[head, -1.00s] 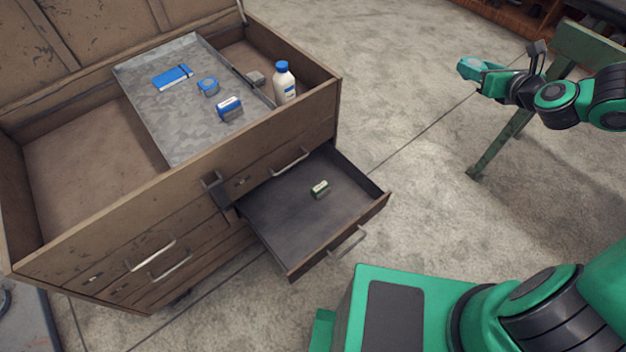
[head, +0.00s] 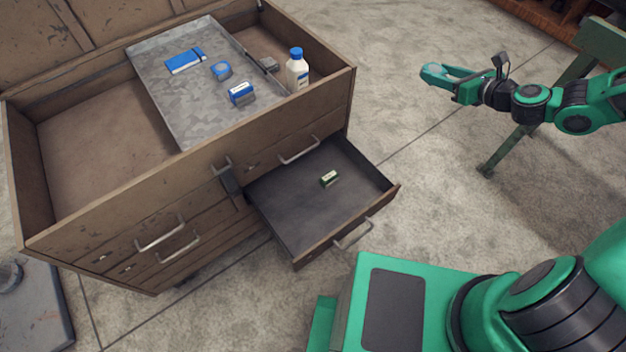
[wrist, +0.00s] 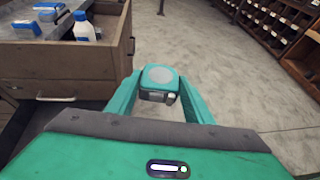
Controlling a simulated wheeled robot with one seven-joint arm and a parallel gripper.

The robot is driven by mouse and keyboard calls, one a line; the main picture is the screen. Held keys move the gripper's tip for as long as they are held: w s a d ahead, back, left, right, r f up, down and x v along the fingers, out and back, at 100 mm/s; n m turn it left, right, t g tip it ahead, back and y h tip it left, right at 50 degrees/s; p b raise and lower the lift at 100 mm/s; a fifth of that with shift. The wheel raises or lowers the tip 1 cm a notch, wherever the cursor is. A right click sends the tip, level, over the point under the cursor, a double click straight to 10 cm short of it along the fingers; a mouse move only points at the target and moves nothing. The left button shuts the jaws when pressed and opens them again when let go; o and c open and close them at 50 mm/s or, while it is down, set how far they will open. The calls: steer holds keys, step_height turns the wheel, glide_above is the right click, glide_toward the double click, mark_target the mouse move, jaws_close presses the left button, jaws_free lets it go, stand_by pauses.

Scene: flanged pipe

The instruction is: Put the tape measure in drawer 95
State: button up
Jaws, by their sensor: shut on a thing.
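My gripper (head: 447,80) is shut on a teal tape measure (wrist: 160,76) with a round grey face. The tape measure sits between the fingertips in the wrist view and also shows in the head view (head: 432,72). It is held in the air, to the right of the wooden chest and apart from it. One drawer (head: 290,226) of the chest stands open, with a small green-and-white box (head: 329,179) inside. The drawer numbers are too small to read, so I cannot tell which is 95.
The chest (head: 130,202) has its lid up. Its metal tray (head: 190,107) holds a blue notebook (head: 186,60), a blue tape-measure-like item (head: 221,70) and a blue-and-white box (head: 241,93). A white bottle (head: 297,72) stands beside the tray. A green trestle (head: 515,140) is behind my arm.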

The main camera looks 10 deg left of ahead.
steer(key=s+a+f+n+g+y, duration=0.2)
steer(key=a+f+n+g, duration=0.1)
steer(key=a+f, duration=0.3)
steer(key=s+a+f+n+g+y, duration=0.2)
steer(key=a+f+n+g, duration=0.15)
steer(key=a, duration=0.45)
steer(key=n+g+h, duration=0.4)
steer(key=n+g, duration=0.9)
steer(key=g, duration=0.1)
glide_above(306, 219)
step_height(306, 219, down, 28)
steer(key=shift+s+a, duration=0.1)
steer(key=shift+f, duration=2.45)
steer(key=o, duration=1.2)
steer(key=shift+f, duration=0.1)
